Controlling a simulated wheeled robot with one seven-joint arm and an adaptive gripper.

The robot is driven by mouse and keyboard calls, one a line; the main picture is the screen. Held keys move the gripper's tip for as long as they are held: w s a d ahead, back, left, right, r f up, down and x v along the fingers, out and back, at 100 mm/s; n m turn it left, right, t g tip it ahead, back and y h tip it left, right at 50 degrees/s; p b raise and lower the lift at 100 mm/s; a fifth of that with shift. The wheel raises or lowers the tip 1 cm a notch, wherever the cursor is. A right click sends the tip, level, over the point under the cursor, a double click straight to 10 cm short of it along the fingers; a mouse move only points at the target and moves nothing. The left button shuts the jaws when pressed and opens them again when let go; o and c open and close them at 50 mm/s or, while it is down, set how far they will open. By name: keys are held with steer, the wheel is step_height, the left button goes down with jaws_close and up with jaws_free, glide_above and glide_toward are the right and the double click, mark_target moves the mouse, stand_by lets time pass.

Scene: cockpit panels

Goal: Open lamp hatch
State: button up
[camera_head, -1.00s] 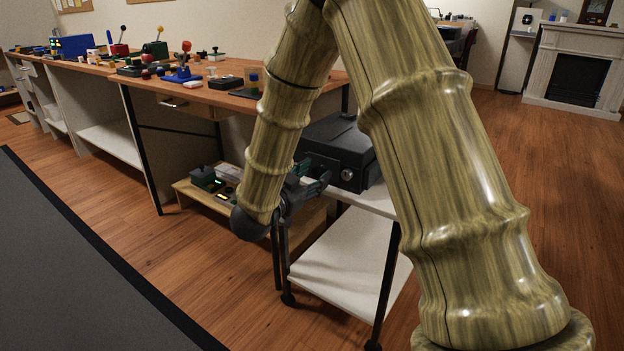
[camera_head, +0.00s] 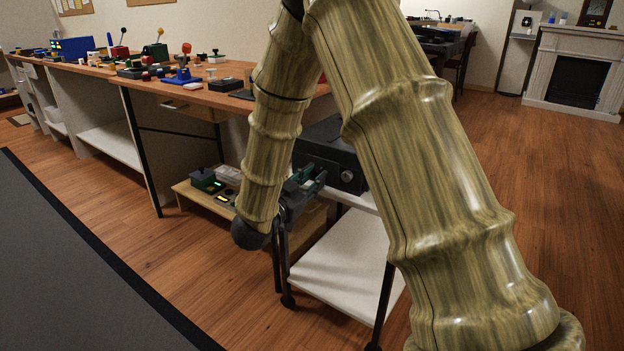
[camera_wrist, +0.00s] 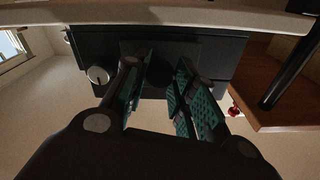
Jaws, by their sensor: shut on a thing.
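The black box (camera_head: 328,150) sits on top of a white cart, with a round silver knob (camera_head: 346,175) on its front. In the wrist view the black box (camera_wrist: 215,50) looks upside down, with the silver knob (camera_wrist: 98,75) at the left. My gripper (camera_head: 306,181) is at the box's front, left of the silver knob. In the wrist view its green-padded fingers (camera_wrist: 157,68) are shut around a dark round handle (camera_wrist: 160,74) on the front. The box's right part is hidden by my arm in the head view. I see no gap at the hatch.
The white cart's lower shelf (camera_head: 335,268) is empty. A low wooden shelf (camera_head: 212,197) with small devices stands behind to the left. A long workbench (camera_head: 190,92) with several devices runs along the wall. The wooden floor at the right is clear.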

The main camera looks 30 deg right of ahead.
steer(key=shift+s+a+f+t+h+b, duration=0.1)
steer(key=shift+a+f+t+h+b, duration=0.1)
steer(key=shift+f+t+h+b, duration=0.7)
steer(key=shift+s+a+f+h+b, duration=0.15)
steer(key=shift+f+h+b, duration=0.25)
steer(key=shift+h, duration=1)
steer(key=o, duration=1)
steer(key=shift+r, duration=0.1)
steer(key=shift+o, duration=0.2)
steer(key=v, duration=1.2)
